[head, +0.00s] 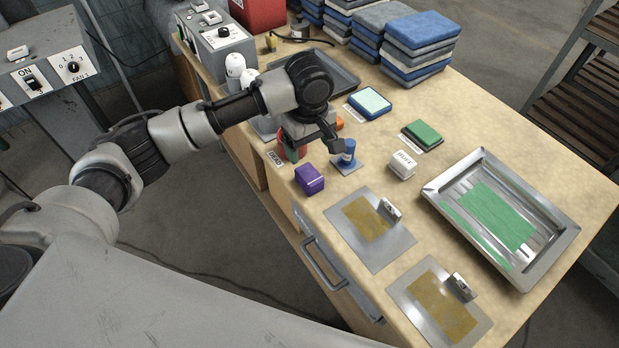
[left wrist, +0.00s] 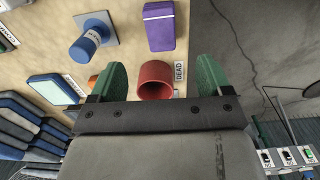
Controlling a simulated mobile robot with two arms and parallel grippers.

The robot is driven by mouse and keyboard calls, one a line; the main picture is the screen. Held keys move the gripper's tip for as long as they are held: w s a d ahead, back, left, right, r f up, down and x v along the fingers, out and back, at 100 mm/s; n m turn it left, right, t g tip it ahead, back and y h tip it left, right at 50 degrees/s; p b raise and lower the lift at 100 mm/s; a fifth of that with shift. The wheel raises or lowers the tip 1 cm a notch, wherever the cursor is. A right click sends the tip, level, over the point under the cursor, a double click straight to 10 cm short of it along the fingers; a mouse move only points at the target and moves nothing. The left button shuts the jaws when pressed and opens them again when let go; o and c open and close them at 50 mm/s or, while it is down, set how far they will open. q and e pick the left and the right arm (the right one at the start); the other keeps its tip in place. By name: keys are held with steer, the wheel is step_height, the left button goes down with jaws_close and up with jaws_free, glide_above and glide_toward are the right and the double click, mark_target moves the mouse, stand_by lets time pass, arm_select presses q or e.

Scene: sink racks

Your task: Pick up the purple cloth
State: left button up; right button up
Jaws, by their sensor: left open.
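The purple cloth (head: 310,179) looks like a small folded block on the bench near its front edge. It also shows in the left wrist view (left wrist: 159,27), at the top, beyond the fingers and apart from them. My left gripper (head: 312,147) is open and empty, above the bench just behind the cloth. In the left wrist view its green fingertips (left wrist: 160,72) stand wide apart, with a red cup (left wrist: 155,80) showing between them. In the head view the gripper partly hides this cup. My right gripper is not in view.
A blue peg on a plate (head: 347,157) stands right of the cloth. A "DEAD" label (head: 275,158) lies by the red cup. A white block (head: 402,165), metal plates (head: 397,242) and a metal tray (head: 545,238) lie farther right. Cloth stacks (head: 420,45) stand at the back.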

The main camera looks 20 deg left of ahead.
arm_select(q)
steer(key=shift+w+a+f, duration=0.1)
steer(key=shift+a+f, duration=0.1)
steer(key=shift+f, duration=0.15)
glide_above(310, 174)
steer(key=f, duration=0.4)
steer(key=shift+w+a+f, duration=0.1)
steer(key=shift+a+f, duration=0.05)
steer(key=shift+a, duration=0.05)
steer(key=shift+d+f+b, duration=0.15)
steer(key=shift+f+b, duration=0.35)
steer(key=shift+f, duration=2.25)
steer(key=shift+c, duration=0.4)
steer(key=c, duration=0.9)
steer(key=shift+r, duration=0.15)
